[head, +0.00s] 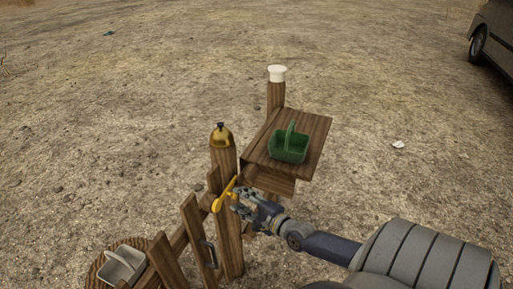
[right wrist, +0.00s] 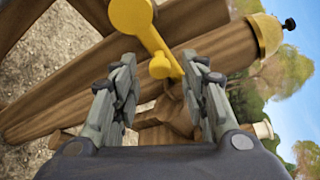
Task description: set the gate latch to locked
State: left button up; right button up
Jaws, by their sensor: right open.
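The gate latch (head: 224,194) is a yellow lever on the wooden gate beside a post. In the head view it slants up to the right. In the right wrist view the latch (right wrist: 148,30) has a round hub at the top and an arm ending in a small knob between my fingertips. My right gripper (head: 238,203) is open at the right side of the latch. In the right wrist view the fingers of the gripper (right wrist: 160,72) stand on either side of the knob, with gaps visible. My left gripper is not in view.
The gate post (head: 224,165) has a brass cap. A dark handle (head: 208,254) is on the gate. A green basket (head: 288,147) sits on a wooden shelf (head: 313,137) behind my right gripper. A pale basket (head: 121,268) is at lower left. Open dirt surrounds everything.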

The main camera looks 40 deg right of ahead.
jog(key=s+r, duration=0.1)
jog(key=s, duration=0.6)
jog(key=shift+s+d+r, duration=0.15)
jog(key=shift+s+r, duration=0.1)
jog(key=shift+s, duration=0.1)
jog(key=shift+f, duration=0.1)
jog(key=s+a+f+n+g+h, duration=0.1)
jog(key=s+f+n+g, duration=0.35)
jog(key=f, duration=0.85)
jog(key=s+f+n+g, duration=0.2)
jog(key=s+f+n, duration=0.45)
jog(key=f, duration=0.65)
jog(key=s+a+f+n+g, duration=0.4)
jog(key=s+a+f+n, duration=0.3)
jog(key=s, duration=0.5)
jog(key=s+a+f+n+g, duration=0.4)
jog(key=s+a+f+n, duration=0.3)
jog(key=s+a+f, duration=0.2)
jog(key=s+f, duration=0.2)
jog(key=s, duration=0.2)
jog(key=shift+f+g, duration=0.3)
jog(key=shift+g, duration=0.05)
jog(key=shift+s, duration=0.1)
jog(key=shift+c, duration=0.3)
